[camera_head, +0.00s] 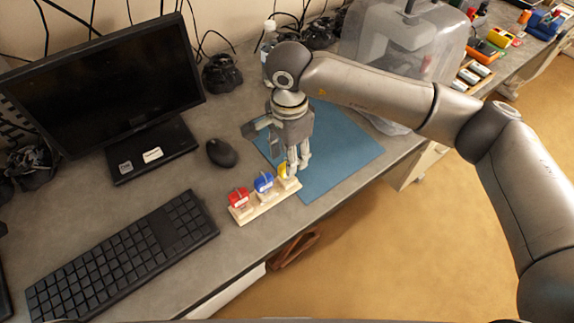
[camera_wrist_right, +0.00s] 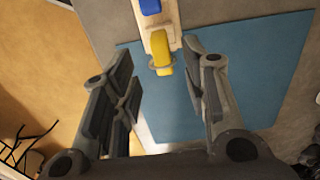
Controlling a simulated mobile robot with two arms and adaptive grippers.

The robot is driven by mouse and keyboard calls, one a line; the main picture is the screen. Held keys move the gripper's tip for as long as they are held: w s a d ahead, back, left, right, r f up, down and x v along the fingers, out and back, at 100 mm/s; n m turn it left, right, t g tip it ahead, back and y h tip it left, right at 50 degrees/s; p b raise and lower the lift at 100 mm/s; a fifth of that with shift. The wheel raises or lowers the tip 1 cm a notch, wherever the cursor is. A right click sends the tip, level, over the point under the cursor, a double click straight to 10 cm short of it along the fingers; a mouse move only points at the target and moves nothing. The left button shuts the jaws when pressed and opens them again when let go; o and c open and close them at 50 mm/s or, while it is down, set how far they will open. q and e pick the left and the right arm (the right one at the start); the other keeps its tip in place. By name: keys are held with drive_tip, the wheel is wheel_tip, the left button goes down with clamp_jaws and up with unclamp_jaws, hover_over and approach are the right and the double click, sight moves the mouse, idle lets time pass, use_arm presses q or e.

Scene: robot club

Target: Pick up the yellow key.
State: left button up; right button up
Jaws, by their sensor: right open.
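The yellow key (camera_head: 283,170) stands at the right end of a pale wooden holder (camera_head: 246,215), partly hidden behind my right gripper in the head view. In the right wrist view the yellow key (camera_wrist_right: 162,52) is ahead of the gripper, between the lines of its two fingers. My right gripper (camera_head: 297,168) points down over that end of the holder. In the wrist view its fingers (camera_wrist_right: 163,85) are spread, with nothing between the pads. A blue key (camera_head: 263,183) and a red key (camera_head: 238,198) stand in the same holder to the left. My left gripper does not show.
A blue mat (camera_head: 345,160) lies under and right of the gripper. A black mouse (camera_head: 221,153), a keyboard (camera_head: 125,255) and a monitor (camera_head: 105,85) are to the left. A bottle (camera_head: 268,45) and a clear-covered machine (camera_head: 400,45) stand behind. The desk's front edge is close to the holder.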

drive_tip(key=f+p, duration=0.2)
drive_tip(key=f, duration=0.2)
drive_tip(key=shift+a+p, duration=0.2)
drive_tip(key=shift+p, duration=0.1)
drive_tip(key=shift+f, duration=0.45)
drive_tip(key=shift+w+f, duration=0.1)
clamp_jaws()
